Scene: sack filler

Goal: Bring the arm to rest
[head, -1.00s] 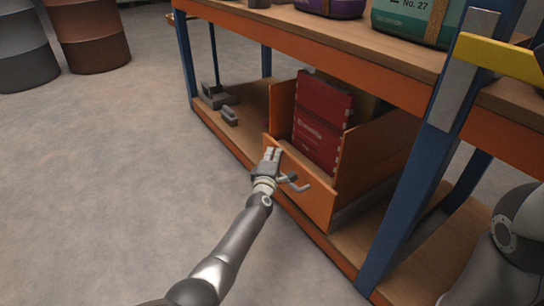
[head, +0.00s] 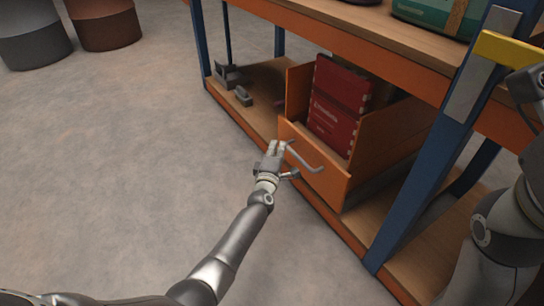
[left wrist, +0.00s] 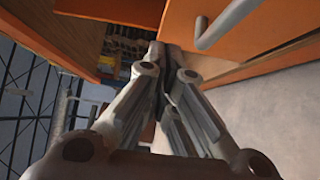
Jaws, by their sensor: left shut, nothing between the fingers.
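My left gripper (head: 274,150) is shut and empty. In the head view it is in front of the open orange drawer (head: 318,178), close to the drawer's grey bar handle (head: 304,160). In the left wrist view the closed fingers (left wrist: 165,58) point toward the shelf, with the handle (left wrist: 228,24) to their right and a gap between. Red sacks (head: 338,105) stand in the drawer. My right arm is at the right edge of the head view; its dark end part (head: 526,86) is cut off and its fingers cannot be made out.
The drawer sits in a rack with blue posts (head: 408,190) and orange beams. Small grey metal parts (head: 243,95) lie on the lower shelf. A green sack (head: 432,16) is on the upper shelf. Barrels (head: 105,25) stand far left. The concrete floor left of the rack is clear.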

